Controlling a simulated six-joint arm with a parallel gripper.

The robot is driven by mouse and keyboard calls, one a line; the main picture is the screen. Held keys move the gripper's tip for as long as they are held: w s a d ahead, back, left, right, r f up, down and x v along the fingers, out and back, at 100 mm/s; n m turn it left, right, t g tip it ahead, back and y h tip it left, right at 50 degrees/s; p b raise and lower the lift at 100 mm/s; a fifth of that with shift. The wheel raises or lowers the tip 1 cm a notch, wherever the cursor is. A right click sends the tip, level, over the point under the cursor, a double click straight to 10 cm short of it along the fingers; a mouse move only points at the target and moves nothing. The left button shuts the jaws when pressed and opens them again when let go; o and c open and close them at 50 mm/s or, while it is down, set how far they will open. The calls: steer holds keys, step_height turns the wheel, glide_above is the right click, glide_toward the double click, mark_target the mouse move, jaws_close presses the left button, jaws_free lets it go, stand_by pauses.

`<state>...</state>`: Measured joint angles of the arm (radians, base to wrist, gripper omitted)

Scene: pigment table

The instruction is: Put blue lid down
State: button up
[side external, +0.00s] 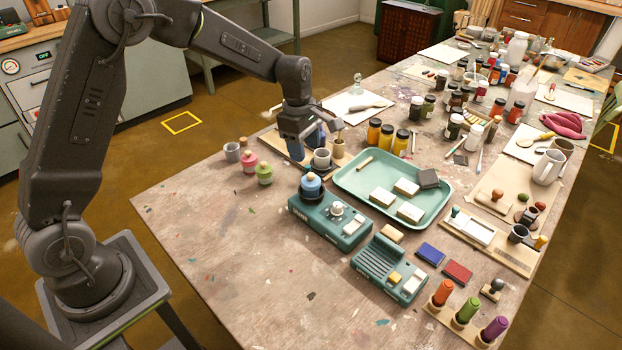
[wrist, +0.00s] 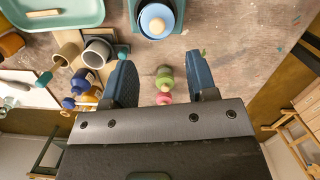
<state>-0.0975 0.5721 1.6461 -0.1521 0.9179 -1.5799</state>
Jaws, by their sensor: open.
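The blue lid (side external: 311,187) has a small pale knob. It sits on a dark round pot on the left teal device (side external: 341,228). In the wrist view the lid (wrist: 150,12) is at the top middle, beyond the fingertips. My gripper (side external: 306,146) points down behind the lid, apart from it, beside a grey mug (side external: 321,158). In the wrist view my gripper (wrist: 160,66) has its two blue fingers wide apart with nothing held between them. Whether the lid is fully seated on the pot is hard to tell.
A mint tray (side external: 346,186) with white blocks lies to the right. A second teal device (side external: 377,262) stands in front. The table's front left is clear.

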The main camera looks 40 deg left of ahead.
mark_target(310, 174)
steer(key=shift+w+d+f, duration=0.1)
steer(key=shift+d+f, duration=0.1)
steer(key=shift+f, duration=1.1)
steer(key=shift+w+d+f, duration=0.1)
steer(key=shift+d+f, duration=0.15)
steer(key=shift+f, duration=1.05)
steer(key=shift+w+d+f, duration=0.1)
steer(key=shift+d+f, duration=0.1)
steer(key=shift+f, duration=1.1)
steer(key=shift+s, duration=0.15)
jaws_close()
